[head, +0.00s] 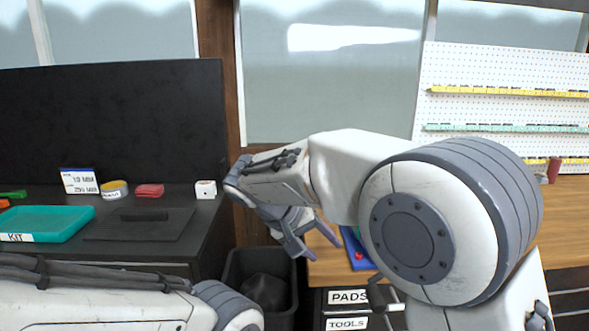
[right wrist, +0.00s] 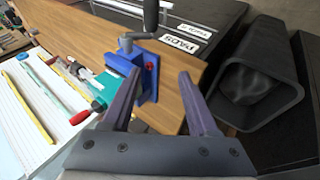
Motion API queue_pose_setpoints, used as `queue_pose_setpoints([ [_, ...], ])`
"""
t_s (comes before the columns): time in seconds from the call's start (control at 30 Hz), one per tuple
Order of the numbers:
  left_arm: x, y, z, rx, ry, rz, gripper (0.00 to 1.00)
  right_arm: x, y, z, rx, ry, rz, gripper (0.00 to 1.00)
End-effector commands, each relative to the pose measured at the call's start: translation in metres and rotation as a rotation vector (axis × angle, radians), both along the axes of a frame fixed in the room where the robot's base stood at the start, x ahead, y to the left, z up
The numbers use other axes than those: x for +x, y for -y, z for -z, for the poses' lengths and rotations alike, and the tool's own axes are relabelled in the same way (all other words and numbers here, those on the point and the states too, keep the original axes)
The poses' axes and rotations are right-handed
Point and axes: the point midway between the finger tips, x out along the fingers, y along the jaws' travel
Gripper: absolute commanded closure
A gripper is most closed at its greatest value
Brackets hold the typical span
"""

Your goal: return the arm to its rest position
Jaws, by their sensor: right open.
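My right arm reaches across the middle of the head view, bent at the elbow. Its gripper (head: 314,246) hangs over the left end of the wooden bench, in front of the window. In the right wrist view the two fingers (right wrist: 160,76) are spread apart with nothing between them. Beyond them is a blue vise (right wrist: 146,86) on the bench edge, which shows only partly behind my arm in the head view (head: 353,246). My left arm lies low at the left of the head view; its gripper is out of frame.
The wooden bench (head: 561,215) runs right, under a pegboard (head: 495,75). A black bin (head: 288,292) stands between it and the dark left counter (head: 215,222). The counter holds a teal KIT tray (head: 45,222) and small items. Drawers labelled PADS and TOOLS (head: 348,310) are below the bench.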

Motion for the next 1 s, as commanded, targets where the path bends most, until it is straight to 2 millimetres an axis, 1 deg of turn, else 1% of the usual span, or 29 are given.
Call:
queue_pose_setpoints([
  [0.03,0.0,0.0,-0.006,0.0,0.0,0.0,0.5,-0.031,-0.001,0.003,0.052,-0.08,-0.065,0.41],
  [0.07,0.0,0.0,-0.007,0.0,0.0,0.0,0.5,-0.049,-0.003,0.008,0.084,-0.126,-0.105,0.41],
  [0.1,0.0,0.0,-0.009,0.0,0.0,0.0,0.5,-0.072,-0.005,0.014,0.128,-0.183,-0.158,0.41],
  [0.17,0.0,0.0,-0.012,0.0,0.0,0.0,0.5,-0.109,-0.007,0.024,0.198,-0.261,-0.232,0.41],
  [0.2,0.0,0.0,-0.015,0.0,0.0,0.0,0.5,-0.133,-0.008,0.03,0.244,-0.307,-0.281,0.41],
  [0.27,0.0,0.0,-0.017,0.0,0.0,0.0,0.5,-0.168,-0.009,0.039,0.313,-0.363,-0.347,0.41],
  [0.3,0.0,0.0,-0.019,0.0,0.0,0.0,0.5,-0.19,-0.009,0.045,0.355,-0.392,-0.388,0.41],
  [0.4,0.0,0.0,-0.023,0.0,0.0,0.0,0.5,-0.234,-0.009,0.057,0.448,-0.443,-0.465,0.41],
  [0.5,0.0,0.0,-0.025,0.0,0.0,0.0,0.5,-0.264,-0.008,0.067,0.51,-0.466,-0.515,0.41],
  [0.6,0.0,0.0,-0.026,0.0,0.0,0.0,0.5,-0.279,-0.007,0.072,0.545,-0.477,-0.542,0.41],
  [0.7,0.0,0.0,-0.026,0.0,0.0,0.0,0.5,-0.285,-0.006,0.075,0.556,-0.48,-0.551,0.41],
  [1.0,0.0,0.0,-0.025,0.0,0.0,0.0,0.5,-0.285,-0.006,0.075,0.555,-0.481,-0.55,0.41],
])
